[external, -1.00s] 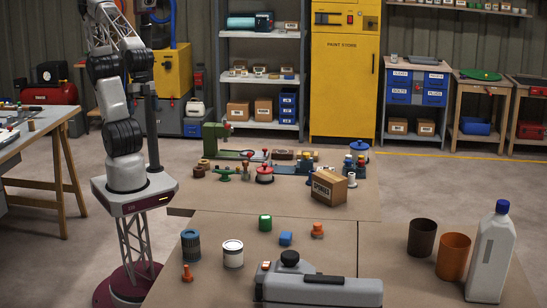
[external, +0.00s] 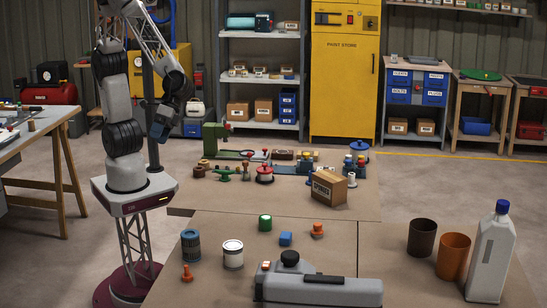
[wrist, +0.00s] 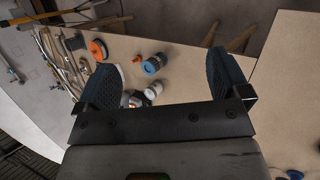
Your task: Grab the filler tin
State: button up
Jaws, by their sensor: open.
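A white tin (external: 232,254) with a pale top and dark lower rim stands upright on the near tan table. It looks like the filler tin, but its label is too small to read. A dark blue-grey ribbed canister (external: 190,246) stands just left of it. My gripper (external: 160,132) hangs above and behind them at the left, well clear of the tin. In the wrist view my gripper (wrist: 167,80) has its two dark fingers wide apart with nothing held.
Cups and a white bottle (external: 492,255) stand at the right. A cardboard box (external: 329,188) stands behind.

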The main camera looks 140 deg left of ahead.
jog(key=w+f+n+t+h, duration=0.15)
jog(key=w+f+n, duration=0.35)
jog(key=w, duration=0.7)
jog(key=n+t+h, duration=0.1)
jog(key=n+t, duration=0.5)
jog(key=n, duration=0.6)
send_near(231, 259)
jog(key=shift+s+a+r, duration=0.2)
jog(key=shift+a, duration=0.4)
jog(key=shift+h, duration=0.25)
jog(key=shift+x, duration=1.3)
jog(key=shift+d, duration=0.1)
jog(key=shift+x, duration=2.5)
jog(key=shift+f, duration=0.1)
